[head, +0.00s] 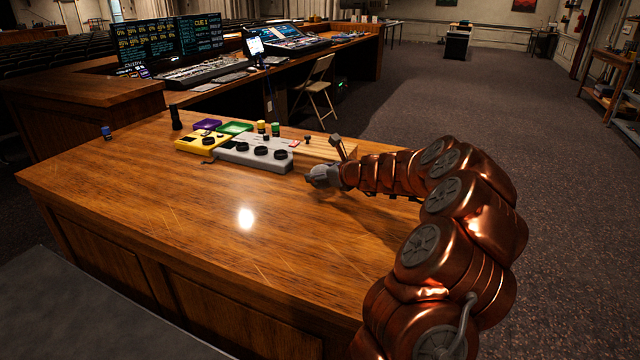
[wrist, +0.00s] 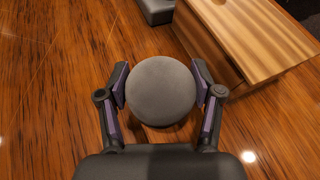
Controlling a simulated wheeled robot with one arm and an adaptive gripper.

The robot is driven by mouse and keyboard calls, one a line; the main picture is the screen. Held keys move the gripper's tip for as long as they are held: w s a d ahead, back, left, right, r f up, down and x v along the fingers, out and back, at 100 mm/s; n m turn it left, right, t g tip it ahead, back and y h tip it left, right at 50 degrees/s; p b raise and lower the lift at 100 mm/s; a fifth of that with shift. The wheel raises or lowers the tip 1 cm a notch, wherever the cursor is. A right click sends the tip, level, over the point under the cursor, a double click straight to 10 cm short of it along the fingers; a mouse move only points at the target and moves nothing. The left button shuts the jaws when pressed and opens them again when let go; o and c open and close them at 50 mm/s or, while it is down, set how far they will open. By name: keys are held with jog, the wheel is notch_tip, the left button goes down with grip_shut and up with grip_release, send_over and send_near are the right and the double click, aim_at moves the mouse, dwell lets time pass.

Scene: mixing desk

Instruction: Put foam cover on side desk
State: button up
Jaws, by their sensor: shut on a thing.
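The foam cover is a round dark grey ball (wrist: 160,90) in the wrist view. My gripper (wrist: 160,88) is shut on it, with one finger pressed to each side. In the head view my gripper (head: 318,176) is low over the wooden desk (head: 150,215), right of the grey control box; the cover is hard to make out there. I cannot tell whether the cover touches the desk top. The frames do not show which desk is the side desk.
A grey control box (head: 254,152) and a yellow one (head: 203,141) stand at the back of the desk. A wooden box (wrist: 245,40) is close beyond my gripper. A black cylinder (head: 175,118) stands further left.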

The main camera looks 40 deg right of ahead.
aim_at(320, 194)
jog(key=shift+f+b, duration=0.4)
jog(key=shift+f, duration=1.4)
jog(key=o, duration=0.7)
jog(key=shift+o, duration=0.2)
jog(key=shift+s+r, duration=0.15)
jog(key=shift+s, duration=0.05)
jog(key=v, duration=1.1)
jog(key=shift+s+r+p, duration=0.15)
jog(key=shift+s+p, duration=0.05)
jog(key=shift+p, duration=0.2)
